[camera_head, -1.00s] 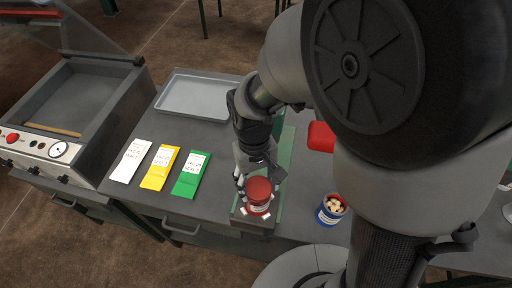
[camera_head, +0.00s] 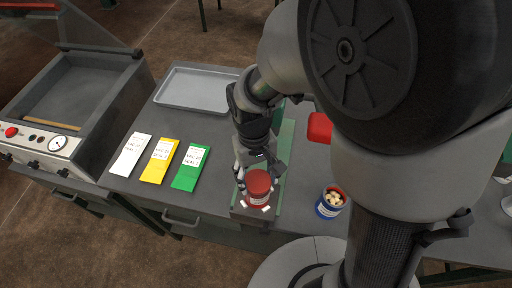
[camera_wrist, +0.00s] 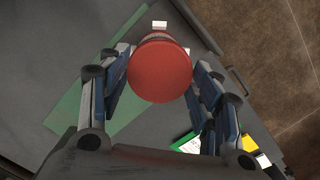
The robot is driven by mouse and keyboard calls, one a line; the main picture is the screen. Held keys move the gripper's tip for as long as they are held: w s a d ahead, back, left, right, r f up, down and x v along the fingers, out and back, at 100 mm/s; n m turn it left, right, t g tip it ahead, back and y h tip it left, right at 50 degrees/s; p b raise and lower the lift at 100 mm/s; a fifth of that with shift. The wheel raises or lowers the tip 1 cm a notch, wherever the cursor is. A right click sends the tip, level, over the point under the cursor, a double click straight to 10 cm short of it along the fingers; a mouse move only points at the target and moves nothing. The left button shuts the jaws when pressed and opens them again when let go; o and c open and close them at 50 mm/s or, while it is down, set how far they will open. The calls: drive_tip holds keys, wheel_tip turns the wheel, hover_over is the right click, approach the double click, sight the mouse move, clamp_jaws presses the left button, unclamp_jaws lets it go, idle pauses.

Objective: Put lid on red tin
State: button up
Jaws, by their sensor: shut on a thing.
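The red tin (camera_head: 258,199) with a pale label stands upright on the grey bench near its front edge. A round red lid (camera_head: 258,182) is on top of it, lined up with the tin. I cannot tell whether it is fully seated. My gripper (camera_head: 256,178) is shut on the red lid from the back. In the wrist view the lid (camera_wrist: 160,71) shows as a red disc between my two fingers, hiding most of the tin; a strip of the tin's label (camera_wrist: 158,36) shows beyond it.
A blue tin (camera_head: 329,205) with pale pieces stands to the right. White (camera_head: 130,155), yellow (camera_head: 158,160) and green (camera_head: 190,167) packets lie to the left. A grey tray (camera_head: 195,90) lies behind. A red object (camera_head: 319,128) is partly hidden by my arm.

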sight(257, 180)
drive_tip(key=o, duration=0.9)
drive_tip(key=shift+o, duration=0.2)
drive_tip(key=o, duration=0.4)
drive_tip(key=shift+r+p, duration=3.15)
drive_tip(key=shift+r, duration=0.4)
drive_tip(key=shift+s+f, duration=0.1)
